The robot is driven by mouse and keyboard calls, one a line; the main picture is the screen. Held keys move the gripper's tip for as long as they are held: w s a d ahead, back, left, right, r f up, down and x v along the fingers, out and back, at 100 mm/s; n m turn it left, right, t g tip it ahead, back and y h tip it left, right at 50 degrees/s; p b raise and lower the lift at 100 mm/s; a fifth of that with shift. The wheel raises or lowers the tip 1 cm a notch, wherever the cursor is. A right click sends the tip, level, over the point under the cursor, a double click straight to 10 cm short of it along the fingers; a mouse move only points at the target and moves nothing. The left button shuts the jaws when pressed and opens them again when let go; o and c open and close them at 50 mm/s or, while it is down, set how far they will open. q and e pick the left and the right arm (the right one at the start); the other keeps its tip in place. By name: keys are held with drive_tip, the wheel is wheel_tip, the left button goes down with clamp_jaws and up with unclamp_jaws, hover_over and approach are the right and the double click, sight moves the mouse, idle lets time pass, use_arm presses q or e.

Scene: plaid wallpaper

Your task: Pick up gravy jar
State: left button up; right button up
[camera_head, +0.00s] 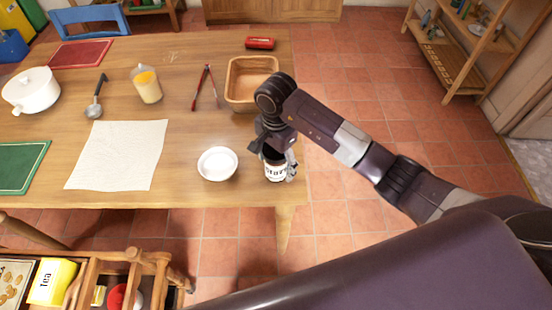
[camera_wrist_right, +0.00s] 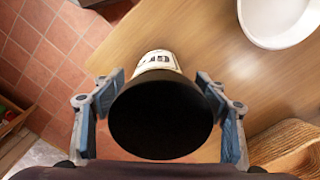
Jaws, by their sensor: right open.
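The gravy jar (camera_head: 274,173) is a white jar with dark lettering and a black lid, upright near the table's right front corner. In the right wrist view its black lid (camera_wrist_right: 160,118) fills the middle, with part of the printed label (camera_wrist_right: 155,61) beyond it. My right gripper (camera_head: 279,157) is over the jar from above and hides part of its top. In the wrist view the open fingers of the right gripper (camera_wrist_right: 160,98) stand on either side of the lid. I cannot tell whether they touch it. My left gripper is not in view.
A white bowl (camera_head: 217,164) stands just left of the jar. A wooden basket (camera_head: 238,90) lies behind it. Red-handled tongs (camera_head: 206,88), a yellow-filled jug (camera_head: 147,84) and a white cloth (camera_head: 118,155) are farther left. The table's right edge is close to the jar.

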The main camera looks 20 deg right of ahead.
drive_tip(key=c, duration=1.4)
drive_tip(key=shift+c, duration=1)
drive_tip(key=shift+w+r, duration=0.1)
